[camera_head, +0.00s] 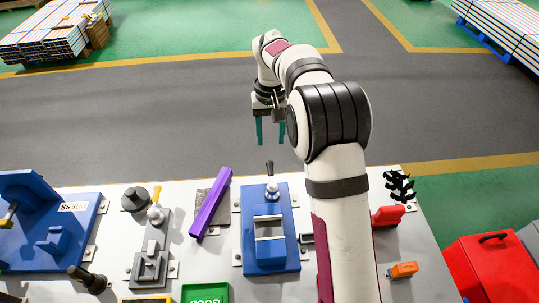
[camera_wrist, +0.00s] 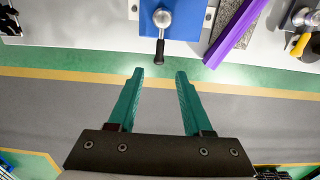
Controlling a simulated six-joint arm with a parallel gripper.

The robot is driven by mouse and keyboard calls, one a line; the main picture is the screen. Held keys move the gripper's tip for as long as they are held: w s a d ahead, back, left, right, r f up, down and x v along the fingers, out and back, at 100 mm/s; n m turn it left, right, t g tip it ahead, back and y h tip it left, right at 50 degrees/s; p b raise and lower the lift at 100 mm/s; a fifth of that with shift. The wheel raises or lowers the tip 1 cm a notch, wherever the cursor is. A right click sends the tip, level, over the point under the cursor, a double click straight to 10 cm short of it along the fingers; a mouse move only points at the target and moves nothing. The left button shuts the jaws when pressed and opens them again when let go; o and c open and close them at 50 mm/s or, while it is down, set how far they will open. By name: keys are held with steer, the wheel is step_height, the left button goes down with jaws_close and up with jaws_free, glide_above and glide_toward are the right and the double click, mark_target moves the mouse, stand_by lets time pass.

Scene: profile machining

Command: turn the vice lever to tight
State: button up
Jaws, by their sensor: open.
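The vice (camera_head: 265,230) is a blue block on a blue plate near the back edge of the table, with pale jaws. Its lever (camera_head: 270,182) has a silver hub and a dark handle pointing to the table's back edge. In the wrist view the lever (camera_wrist: 161,35) shows at the top centre, beyond my fingertips. My gripper (camera_head: 270,138) has two teal fingers, open and empty. It is above and behind the table's back edge, apart from the lever. The fingers also show in the wrist view (camera_wrist: 159,75).
A purple profile (camera_head: 211,203) lies tilted left of the vice. A clamp with a yellow handle (camera_head: 156,205) and a blue press (camera_head: 45,235) stand further left. A green tray (camera_head: 205,293) is in front. A red object (camera_head: 388,216) and an orange one (camera_head: 403,270) are on the right.

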mark_target(271, 169)
step_height(271, 169, down, 12)
steer(key=shift+r, duration=0.1)
steer(key=shift+c, duration=0.3)
jaws_close()
stand_by(1.2)
